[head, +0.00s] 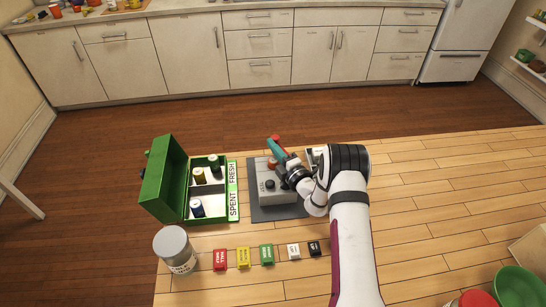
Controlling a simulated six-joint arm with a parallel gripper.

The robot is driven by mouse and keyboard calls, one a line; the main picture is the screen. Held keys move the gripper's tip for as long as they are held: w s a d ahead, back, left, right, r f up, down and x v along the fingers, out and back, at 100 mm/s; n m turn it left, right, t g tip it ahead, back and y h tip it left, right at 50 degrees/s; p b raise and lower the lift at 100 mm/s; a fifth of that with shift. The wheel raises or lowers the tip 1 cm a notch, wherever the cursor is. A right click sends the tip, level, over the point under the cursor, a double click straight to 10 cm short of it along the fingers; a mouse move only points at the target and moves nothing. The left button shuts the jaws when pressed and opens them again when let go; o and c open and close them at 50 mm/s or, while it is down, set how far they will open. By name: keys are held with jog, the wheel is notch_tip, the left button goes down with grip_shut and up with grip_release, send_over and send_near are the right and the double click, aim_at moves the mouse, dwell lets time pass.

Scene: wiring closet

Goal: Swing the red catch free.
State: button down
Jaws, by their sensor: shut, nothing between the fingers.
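A grey box device (275,195) with a dark knob (269,185) sits on a dark mat (262,214). A small red part (272,163) shows at the back of the device. Another red part (275,138) shows at the far end of a teal piece (277,148). I cannot tell which red part is the catch, or how it is fixed. My gripper (284,160) reaches in from the right over the back of the device, close to both red parts. It is shut and holds nothing. Whether it touches either red part is unclear. My wrist hides the device's right rear.
An open green case (163,180) with several small cylinders stands left, beside a strip marked SPENT and FRESH (233,190). A grey-lidded jar (173,243) and several coloured labelled blocks (243,257) lie in front. The table right of my arm (440,190) is mostly clear.

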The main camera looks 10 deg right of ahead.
jog(key=shift+s, duration=0.1)
send_over(263, 193)
jog(key=shift+n+y, duration=0.4)
jog(key=d, duration=0.6)
jog(key=s+d, duration=0.1)
jog(key=d, duration=0.1)
jog(key=shift+d, duration=0.4)
jog(key=x, duration=1)
jog(key=shift+f, duration=0.1)
jog(key=shift+w+d, duration=0.2)
jog(key=shift+w, duration=0.35)
jog(key=shift+w+d, duration=0.25)
jog(key=shift+w, duration=0.35)
jog(key=shift+w+d, duration=0.25)
jog(key=shift+w, duration=0.3)
